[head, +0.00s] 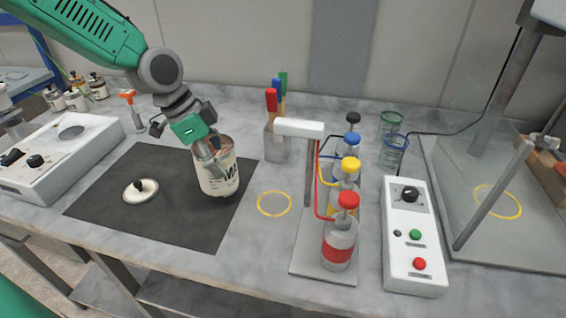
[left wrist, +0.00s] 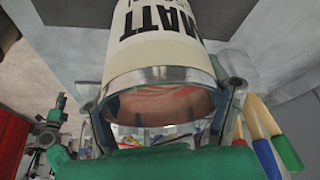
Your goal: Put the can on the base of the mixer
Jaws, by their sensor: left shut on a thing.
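The can (head: 218,174) is cream with dark lettering and a metal rim, and its top is open. It looks upright over the right part of the black mat (head: 190,225); I cannot tell whether it touches the mat. My left gripper (head: 212,150) is shut on the can's upper rim. In the left wrist view the can (left wrist: 160,45) sits between the fingers (left wrist: 160,105), with its lettering and reddish inside showing. The mixer base (head: 450,225) is a grey plate with a yellow ring at the far right, below a metal column. My right gripper is not in view.
A dispenser rack with several colored-cap bottles (head: 340,240) and a white control box (head: 408,250) stand between the can and the mixer base. A brush holder (head: 277,145) stands behind the can. A lid (head: 140,190) lies on the mat. A white scale (head: 65,155) is at left.

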